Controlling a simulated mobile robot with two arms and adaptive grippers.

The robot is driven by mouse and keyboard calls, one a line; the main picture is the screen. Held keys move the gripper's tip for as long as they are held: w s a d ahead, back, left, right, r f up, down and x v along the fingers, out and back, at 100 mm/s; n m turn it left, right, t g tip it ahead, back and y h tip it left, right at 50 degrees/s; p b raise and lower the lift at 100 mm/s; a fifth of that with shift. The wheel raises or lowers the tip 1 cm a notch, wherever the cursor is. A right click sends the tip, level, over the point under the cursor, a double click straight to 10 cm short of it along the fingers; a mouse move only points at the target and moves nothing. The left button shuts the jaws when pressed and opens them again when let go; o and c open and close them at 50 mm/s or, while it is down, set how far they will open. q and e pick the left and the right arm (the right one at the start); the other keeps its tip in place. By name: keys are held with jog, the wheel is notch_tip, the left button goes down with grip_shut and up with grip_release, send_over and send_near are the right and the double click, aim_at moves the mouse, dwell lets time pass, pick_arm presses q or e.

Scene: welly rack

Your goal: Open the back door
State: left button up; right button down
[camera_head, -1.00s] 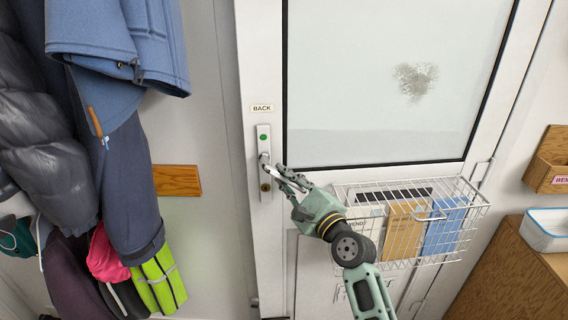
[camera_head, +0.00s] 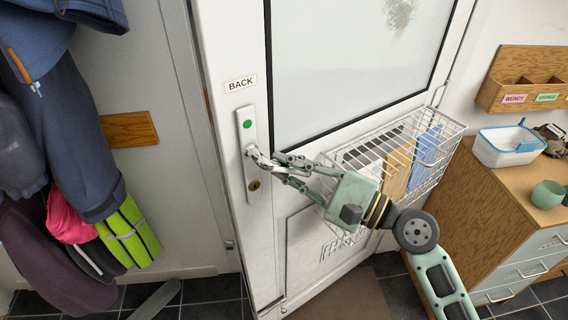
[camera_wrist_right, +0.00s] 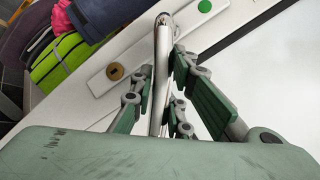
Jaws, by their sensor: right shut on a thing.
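The white back door (camera_head: 222,60) has a large frosted pane and a "BACK" label. It stands ajar, its handle-side edge swung out towards me; its bottom edge slants away to the hinge side. The silver lever handle (camera_head: 262,160) sits on a plate with a green dot above and a brass lock below. My right gripper (camera_head: 285,168) is shut on the lever. In the right wrist view the lever (camera_wrist_right: 162,75) runs between the fingers of this gripper (camera_wrist_right: 158,92). My left gripper is not in view.
A wire basket (camera_head: 448,122) with papers hangs on the door beside my right arm. Coats (camera_head: 75,140) hang at the left. A wooden cabinet (camera_head: 480,200) with a white tub (camera_head: 490,153) stands at the right. A brown mat (camera_head: 350,298) lies on the dark tiles in front.

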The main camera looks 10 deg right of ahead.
jog(key=shift+a+f, duration=0.15)
jog(key=shift+f, duration=0.2)
jog(key=c, duration=1.7)
grip_release()
jog(key=shift+w, duration=0.1)
jog(key=shift+c, duration=0.2)
jog(key=shift+o, duration=0.3)
jog(key=shift+r, duration=0.1)
jog(key=shift+s+d, duration=0.4)
jog(key=shift+d, duration=0.1)
jog(key=v, duration=1.1)
jog(key=shift+a, duration=0.1)
jog(key=shift+s, duration=0.1)
